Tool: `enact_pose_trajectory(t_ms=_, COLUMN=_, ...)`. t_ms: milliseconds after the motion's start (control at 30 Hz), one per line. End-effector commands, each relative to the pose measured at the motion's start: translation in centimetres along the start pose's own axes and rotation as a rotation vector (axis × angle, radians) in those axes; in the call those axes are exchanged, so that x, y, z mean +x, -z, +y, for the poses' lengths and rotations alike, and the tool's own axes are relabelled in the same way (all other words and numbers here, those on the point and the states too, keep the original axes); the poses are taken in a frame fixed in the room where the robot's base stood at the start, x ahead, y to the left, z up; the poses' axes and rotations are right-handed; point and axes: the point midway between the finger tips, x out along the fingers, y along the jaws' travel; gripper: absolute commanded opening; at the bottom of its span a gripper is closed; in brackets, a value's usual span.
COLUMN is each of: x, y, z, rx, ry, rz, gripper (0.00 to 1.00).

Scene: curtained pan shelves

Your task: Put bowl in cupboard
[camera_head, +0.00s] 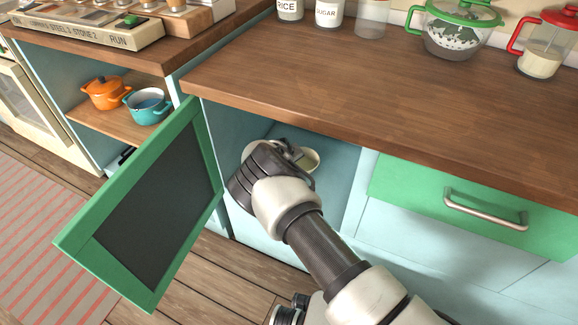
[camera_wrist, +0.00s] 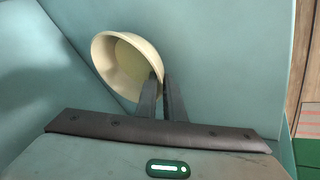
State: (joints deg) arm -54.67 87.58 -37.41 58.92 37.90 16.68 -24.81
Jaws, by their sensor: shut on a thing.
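A cream bowl (camera_wrist: 118,62) is tilted on its side between the fingers of my gripper (camera_wrist: 161,88) in the wrist view. My gripper is shut on the bowl's rim. In the head view, my gripper (camera_head: 290,152) reaches into the open cupboard (camera_head: 337,166), and part of the bowl (camera_head: 308,160) shows beyond my wrist. The cupboard's green-framed door (camera_head: 150,215) with a dark panel stands open to the left. My wrist hides most of the bowl in the head view. I cannot tell whether the bowl touches the cupboard's inner surface.
A wooden countertop (camera_head: 400,95) lies above the cupboard. A green drawer (camera_head: 465,205) with a metal handle is to the right. An orange pot (camera_head: 104,92) and a teal pot (camera_head: 147,106) sit on an open shelf at left. Jars and a green-lidded pot (camera_head: 456,38) stand on the counter.

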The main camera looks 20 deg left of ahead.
Motion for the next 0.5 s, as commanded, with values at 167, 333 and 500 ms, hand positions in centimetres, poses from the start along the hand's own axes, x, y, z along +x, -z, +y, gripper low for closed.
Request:
enact_pose_trajectory(t_ms=167, x=0.01, y=0.08, z=0.04, rx=0.0, ry=-0.001, rz=0.002, gripper=0.0)
enact_pose_trajectory(t_ms=333, x=0.22, y=-0.02, z=-0.05, rx=-0.001, ry=-0.001, rz=0.002, gripper=0.0)
enact_pose_trajectory(t_ms=500, x=0.35, y=-0.04, z=-0.12, rx=0.0, ry=-0.001, rz=0.002, gripper=0.15)
